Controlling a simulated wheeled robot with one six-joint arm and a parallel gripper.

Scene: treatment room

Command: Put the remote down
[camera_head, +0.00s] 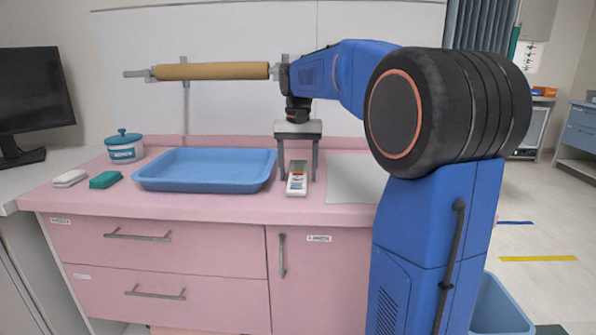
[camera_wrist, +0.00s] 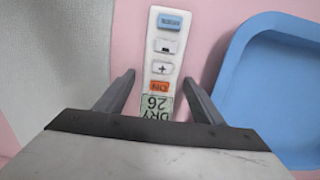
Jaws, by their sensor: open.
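The remote (camera_head: 297,180) is white with a small grey display and lies on the pink counter, just right of the blue tray. In the wrist view the remote (camera_wrist: 163,62) shows an orange button, other buttons and a display reading "DRY 26". My gripper (camera_head: 299,176) points down over it, with one finger on each side. In the wrist view my gripper (camera_wrist: 159,82) is open, with gaps between both fingers and the remote. The remote's near end is partly hidden by the gripper body in the wrist view.
The blue tray (camera_head: 206,187) stands left of the remote; its rim is close to one finger in the wrist view. A pale mat (camera_head: 352,172) lies to the right. A white-and-teal jar (camera_head: 124,148), a green block (camera_head: 105,180) and a white block (camera_head: 70,179) are at the left.

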